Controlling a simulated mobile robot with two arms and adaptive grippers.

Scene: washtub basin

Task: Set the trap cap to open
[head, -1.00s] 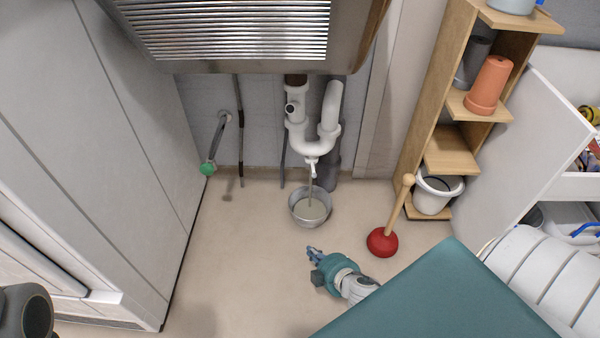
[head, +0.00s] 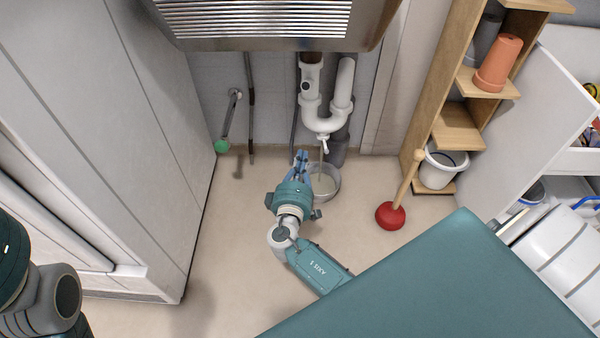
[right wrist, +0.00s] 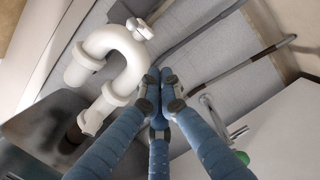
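The white trap (head: 325,117) is a U-bend under the metal sink. Its small white winged cap (head: 323,145) points down at the bottom of the bend. A thin greyish stream runs from below the cap into a grey bowl (head: 334,190) on the floor. My right gripper (head: 300,157), with blue fingers, is left of and slightly below the cap, apart from it. In the right wrist view the trap (right wrist: 118,62) and cap (right wrist: 140,29) lie beyond the fingertips (right wrist: 161,78). The tips are close together with nothing visible between them. My left gripper is out of view.
The sink (head: 270,25) overhangs the trap. A green-ended valve (head: 222,146) is on the left near a tall cabinet (head: 90,130). A red plunger (head: 391,214) and a white bucket (head: 438,168) stand at the right by a wooden shelf (head: 459,128).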

